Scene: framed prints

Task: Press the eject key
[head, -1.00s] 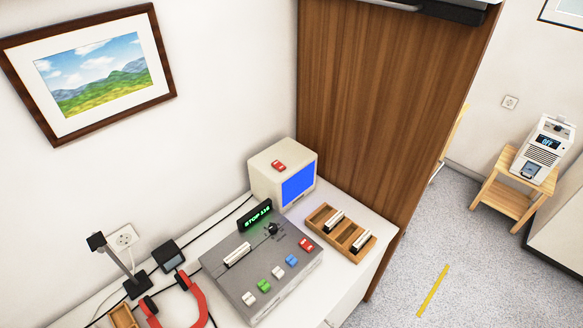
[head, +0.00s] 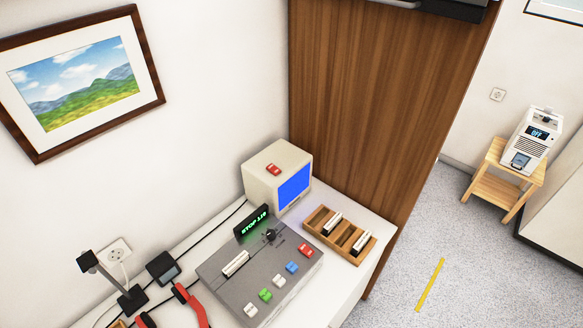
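A grey console (head: 232,291) lies on the white desk at the lower middle. Along its front edge is a row of coloured keys: a white key (head: 250,309), a green key (head: 265,295), another white key (head: 279,280), a blue key (head: 292,267) and a red key (head: 306,250). I cannot read any labels, so I cannot tell which is the eject key. A white item (head: 235,263) sits in a slot on its top, near a black knob (head: 269,236). A green-lit display (head: 252,224) behind reads "STOP" and some digits. Neither gripper is in view.
A cream monitor (head: 262,182) with a blue screen stands behind the console. A wooden tray (head: 362,254) holding white items is to its right. Red headphones (head: 187,303), a small dark box (head: 163,268) and a lamp (head: 131,298) are left. A brown wooden panel (head: 380,110) rises behind.

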